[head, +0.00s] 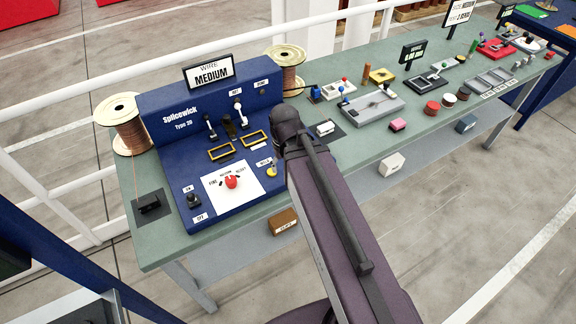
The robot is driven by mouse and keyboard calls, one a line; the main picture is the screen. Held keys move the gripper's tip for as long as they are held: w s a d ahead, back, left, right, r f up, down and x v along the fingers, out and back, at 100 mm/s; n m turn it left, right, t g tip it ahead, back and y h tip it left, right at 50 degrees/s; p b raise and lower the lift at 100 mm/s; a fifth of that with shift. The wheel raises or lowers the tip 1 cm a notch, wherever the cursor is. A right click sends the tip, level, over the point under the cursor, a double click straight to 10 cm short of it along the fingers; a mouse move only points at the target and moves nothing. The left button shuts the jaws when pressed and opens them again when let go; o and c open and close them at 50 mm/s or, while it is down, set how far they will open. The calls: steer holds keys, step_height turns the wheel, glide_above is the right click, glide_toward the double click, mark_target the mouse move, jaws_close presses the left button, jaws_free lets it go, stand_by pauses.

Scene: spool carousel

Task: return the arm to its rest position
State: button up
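My dark purple-grey arm (335,215) rises from the bottom of the head view, and its dark upper joint (290,128) shows just right of the blue console. The arm's far end and my gripper do not show, so I cannot see whether the gripper holds anything. The blue Splicewick console (166,178) stands on the green bench, with a sign (209,72) reading "WIRE MEDIUM" on top. Several levers stand above two yellow frames.
Copper wire spools stand left (127,125) of the console and behind (287,70) it. The green bench (160,243) runs to the upper right with a grey fixture (372,108), pots and small blocks. A white railing (185,82) runs behind. The floor (470,235) right of my arm looks clear.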

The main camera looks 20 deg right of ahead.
steer(key=shift+s+d+m, duration=0.25)
steer(key=shift+d+m, duration=0.05)
steer(key=shift+d, duration=0.1)
steer(key=shift+f, duration=0.15)
steer(key=shift+f+b, duration=1.1)
steer(key=shift+b, duration=0.15)
